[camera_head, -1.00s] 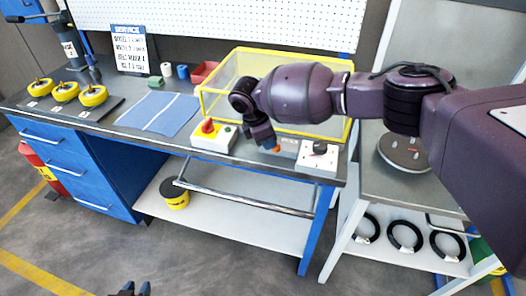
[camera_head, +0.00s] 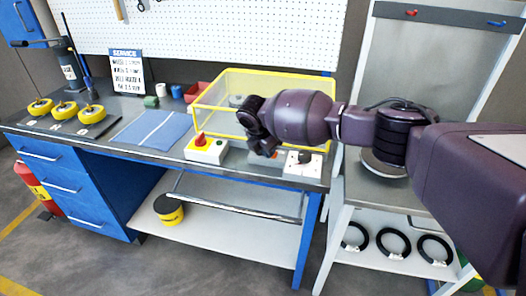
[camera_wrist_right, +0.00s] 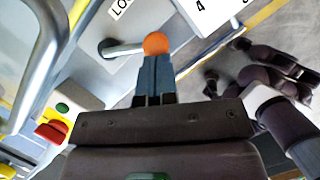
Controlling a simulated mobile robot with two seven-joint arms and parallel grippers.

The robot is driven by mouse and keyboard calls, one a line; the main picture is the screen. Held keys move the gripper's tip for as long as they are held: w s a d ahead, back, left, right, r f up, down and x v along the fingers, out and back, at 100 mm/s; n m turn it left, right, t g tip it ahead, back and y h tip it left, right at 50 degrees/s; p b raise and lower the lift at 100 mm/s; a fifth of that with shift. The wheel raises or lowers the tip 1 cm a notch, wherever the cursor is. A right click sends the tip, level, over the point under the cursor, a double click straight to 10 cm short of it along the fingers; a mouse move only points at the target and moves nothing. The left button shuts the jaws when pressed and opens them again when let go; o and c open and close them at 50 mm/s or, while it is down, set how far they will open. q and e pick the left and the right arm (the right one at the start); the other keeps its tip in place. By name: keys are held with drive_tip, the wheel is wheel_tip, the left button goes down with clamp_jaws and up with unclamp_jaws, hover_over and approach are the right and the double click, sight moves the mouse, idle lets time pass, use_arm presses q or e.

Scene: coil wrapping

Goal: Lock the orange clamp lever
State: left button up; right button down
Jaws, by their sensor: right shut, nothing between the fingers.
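The orange clamp lever has a round orange knob (camera_wrist_right: 156,44) on a metal rod, which runs left to a dark pivot on a grey plate in the right wrist view. My right gripper (camera_wrist_right: 155,68) is shut and empty, its fingertips right at the knob's near side; I cannot tell whether they touch it. In the head view my right gripper (camera_head: 262,148) hangs over the bench's front edge and mostly hides the lever. Dark purple jointed parts at the right of the wrist view seem to be my left arm and gripper (camera_wrist_right: 215,85), its jaw opening unclear.
A white box with a red button (camera_head: 200,139) stands left of my right gripper, and a white box with a black knob (camera_head: 304,160) to its right. A yellow-framed clear guard (camera_head: 215,98) stands behind. A metal rail (camera_head: 240,205) runs along the bench front.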

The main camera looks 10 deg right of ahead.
use_arm(q)
drive_tip(key=shift+w+r, duration=0.3)
drive_tip(key=shift+r, duration=0.25)
use_arm(e)
drive_tip(key=shift+w+d, duration=0.1)
drive_tip(key=shift+d, duration=0.2)
use_arm(q)
drive_tip(key=shift+s+f+p, duration=0.15)
drive_tip(key=shift+s+p, duration=0.15)
drive_tip(key=shift+s, duration=0.05)
use_arm(e)
drive_tip(key=shift+f, duration=0.1)
